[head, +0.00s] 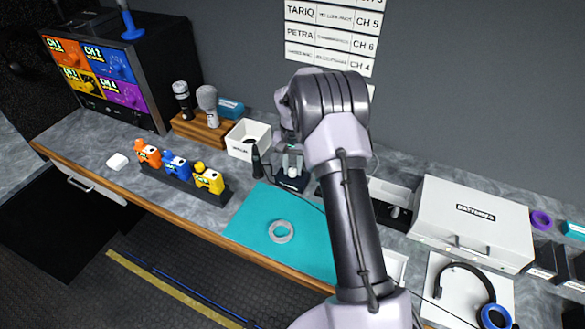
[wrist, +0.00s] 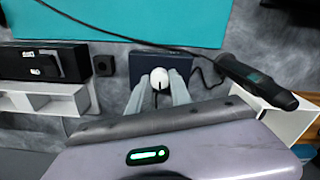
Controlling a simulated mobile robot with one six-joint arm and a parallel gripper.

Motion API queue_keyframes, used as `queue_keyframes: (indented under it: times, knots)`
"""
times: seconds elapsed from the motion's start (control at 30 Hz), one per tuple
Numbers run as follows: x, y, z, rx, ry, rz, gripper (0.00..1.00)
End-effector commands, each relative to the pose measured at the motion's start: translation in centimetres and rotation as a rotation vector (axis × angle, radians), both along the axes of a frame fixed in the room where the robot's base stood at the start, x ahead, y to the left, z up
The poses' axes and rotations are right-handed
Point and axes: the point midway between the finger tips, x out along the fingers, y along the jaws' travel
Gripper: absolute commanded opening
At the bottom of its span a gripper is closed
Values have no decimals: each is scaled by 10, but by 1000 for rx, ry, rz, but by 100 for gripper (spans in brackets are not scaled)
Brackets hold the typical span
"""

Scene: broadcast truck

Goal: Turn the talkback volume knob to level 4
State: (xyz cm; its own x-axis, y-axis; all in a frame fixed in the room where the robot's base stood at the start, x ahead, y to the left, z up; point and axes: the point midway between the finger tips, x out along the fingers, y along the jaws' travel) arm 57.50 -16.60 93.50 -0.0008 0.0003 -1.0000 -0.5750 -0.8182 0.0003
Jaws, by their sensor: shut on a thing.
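The talkback volume knob is a small white round knob (wrist: 160,76) on a dark box (wrist: 143,63). In the head view the dark box (head: 290,184) sits on the counter behind the teal mat, partly hidden by my arm. My gripper (wrist: 160,88) comes down over the box, its two grey fingers on either side of the knob and shut on it. It also shows in the head view (head: 292,163). The level marks and the knob's pointer cannot be read in either view.
A black handheld device (head: 257,162) with a cord stands left of the box, near a white bin (head: 248,139). A teal mat (head: 255,213) with a grey ring (head: 281,231) lies in front. A white batteries case (head: 470,223) stands right, beyond white trays.

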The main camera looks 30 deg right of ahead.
Motion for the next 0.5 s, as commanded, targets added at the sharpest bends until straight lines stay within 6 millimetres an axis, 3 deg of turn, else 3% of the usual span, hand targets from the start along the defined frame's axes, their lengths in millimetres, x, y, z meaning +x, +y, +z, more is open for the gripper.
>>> queue_keyframes:
  times: [0.5]
  knots:
    - [1,-1,1,0,-3,-432,0]
